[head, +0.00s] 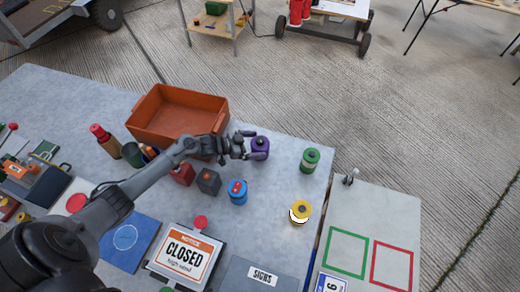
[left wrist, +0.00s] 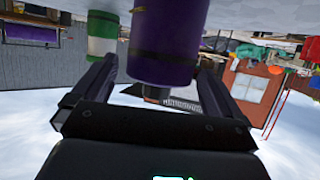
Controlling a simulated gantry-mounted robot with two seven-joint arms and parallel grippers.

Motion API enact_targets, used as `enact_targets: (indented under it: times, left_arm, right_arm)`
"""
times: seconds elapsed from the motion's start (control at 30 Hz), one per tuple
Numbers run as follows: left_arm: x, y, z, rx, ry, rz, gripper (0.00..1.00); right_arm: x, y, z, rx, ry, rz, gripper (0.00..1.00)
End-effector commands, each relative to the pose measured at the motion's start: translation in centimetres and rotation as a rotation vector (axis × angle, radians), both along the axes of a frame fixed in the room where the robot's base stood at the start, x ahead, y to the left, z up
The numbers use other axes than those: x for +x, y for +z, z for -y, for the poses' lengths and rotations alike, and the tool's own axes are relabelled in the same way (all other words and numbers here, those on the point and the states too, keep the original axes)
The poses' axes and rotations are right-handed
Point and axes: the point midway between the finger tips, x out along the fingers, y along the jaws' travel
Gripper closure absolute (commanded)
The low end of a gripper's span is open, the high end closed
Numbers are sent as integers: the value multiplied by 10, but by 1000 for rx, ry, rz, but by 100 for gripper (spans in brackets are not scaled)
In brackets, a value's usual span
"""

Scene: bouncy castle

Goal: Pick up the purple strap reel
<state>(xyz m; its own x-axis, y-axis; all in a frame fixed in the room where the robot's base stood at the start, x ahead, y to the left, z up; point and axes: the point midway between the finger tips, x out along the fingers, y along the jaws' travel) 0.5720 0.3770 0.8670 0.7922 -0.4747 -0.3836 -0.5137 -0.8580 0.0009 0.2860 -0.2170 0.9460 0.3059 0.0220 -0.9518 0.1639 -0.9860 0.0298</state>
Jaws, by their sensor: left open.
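The purple strap reel (head: 260,149) stands on the grey table, right of the orange crate. My left gripper (head: 249,147) is open at the left side of the reel. In the left wrist view the purple reel (left wrist: 164,40) fills the upper middle, between and beyond the two open fingers (left wrist: 155,88). I cannot tell whether the fingers touch it. My right gripper is in neither view.
A green reel (head: 310,160), a blue reel (head: 238,191) and a yellow reel (head: 301,211) stand nearby. The orange crate (head: 150,107) is behind the arm. Red and dark blocks (head: 208,181) stand below the forearm. A second table (head: 400,205) is at right.

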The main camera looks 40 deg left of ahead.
Motion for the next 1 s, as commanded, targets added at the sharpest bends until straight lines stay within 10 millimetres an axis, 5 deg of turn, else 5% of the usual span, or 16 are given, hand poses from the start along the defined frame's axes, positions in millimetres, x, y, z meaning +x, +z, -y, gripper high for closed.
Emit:
enact_targets:
  times: [0.2, 0.5, 0.9, 1.0]
  left_arm:
    - [18, -9, 10, -1, 1, 2, 0]
    - [20, -10, 12, 1, 1, 1, 0]
    - [20, -9, 12, 1, 1, 1, 61]
    - [21, -8, 12, 0, 0, 5, 65]
  right_arm:
    - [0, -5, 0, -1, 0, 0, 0]
    - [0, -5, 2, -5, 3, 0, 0]
    - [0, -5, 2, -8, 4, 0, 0]
    - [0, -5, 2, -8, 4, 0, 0]
